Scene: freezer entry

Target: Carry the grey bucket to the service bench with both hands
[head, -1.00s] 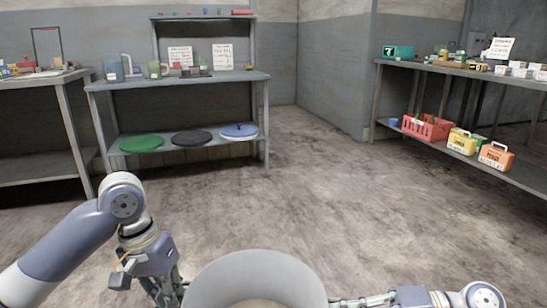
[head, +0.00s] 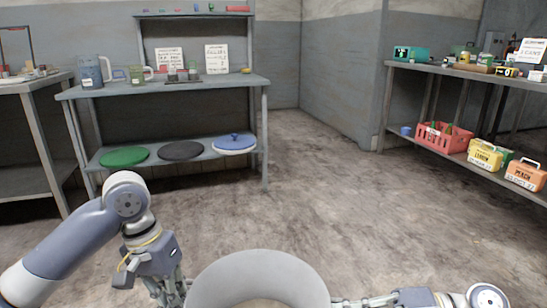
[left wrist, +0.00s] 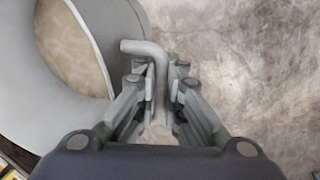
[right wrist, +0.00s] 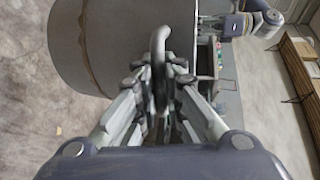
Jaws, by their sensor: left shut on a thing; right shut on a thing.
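The grey bucket (head: 258,274) is at the bottom centre of the head view, in front of me, with its rim up and a tan interior. My left gripper (left wrist: 155,95) is shut on the bucket's bent side handle in the left wrist view. My right gripper (right wrist: 158,85) is shut on the opposite handle in the right wrist view. The bucket's underside is hidden in the head view. A grey bench (head: 170,88) stands ahead at left, with jugs, signs and a lower shelf of lids; I cannot tell whether it is the service bench.
Green (head: 124,157), dark (head: 181,151) and blue (head: 234,144) lids lie on the lower shelf. Another table (head: 32,85) stands at far left. A bench at right holds a red crate (head: 443,138) and yellow and orange boxes. The floor (head: 320,190) between is clear.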

